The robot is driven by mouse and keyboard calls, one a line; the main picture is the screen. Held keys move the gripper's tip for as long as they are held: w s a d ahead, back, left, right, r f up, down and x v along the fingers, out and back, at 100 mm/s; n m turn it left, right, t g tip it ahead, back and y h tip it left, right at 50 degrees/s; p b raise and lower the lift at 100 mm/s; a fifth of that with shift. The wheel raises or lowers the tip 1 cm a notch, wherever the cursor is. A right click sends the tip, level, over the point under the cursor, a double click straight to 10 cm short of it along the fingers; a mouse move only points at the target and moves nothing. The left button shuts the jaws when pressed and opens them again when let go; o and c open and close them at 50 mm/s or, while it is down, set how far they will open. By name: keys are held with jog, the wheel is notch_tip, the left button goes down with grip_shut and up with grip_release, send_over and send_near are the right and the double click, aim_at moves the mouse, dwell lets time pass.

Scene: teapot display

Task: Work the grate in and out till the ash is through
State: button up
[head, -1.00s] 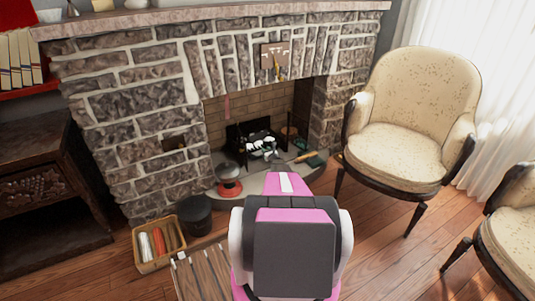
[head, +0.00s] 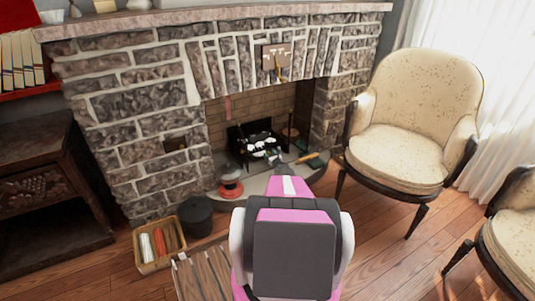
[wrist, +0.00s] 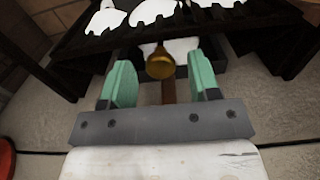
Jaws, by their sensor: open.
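The dark barred grate (head: 246,152) stands in the fireplace with white lumps on it. In the wrist view the grate (wrist: 75,47) spans the top, with white lumps (wrist: 152,11) on its bars. A brass knob (wrist: 160,65) shows at its front, near a dark tray (wrist: 127,60) with white matter in it. My gripper (wrist: 162,84) is open, its green fingers on either side of the knob's line. I cannot tell whether they reach around the knob; no contact shows. In the head view my arm hides most of the gripper.
A red-and-black round object (head: 230,188) stands on the hearth (head: 310,177) left of my arm. A green-ended tool (head: 313,163) lies at the right. A black pot (head: 196,216), a crate (head: 150,268) and a cream armchair (head: 408,150) stand outside the hearth.

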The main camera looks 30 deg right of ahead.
jog(key=s, duration=0.6)
jog(key=shift+s, duration=0.15)
jog(key=shift+s, duration=0.25)
jog(key=w, duration=1.1)
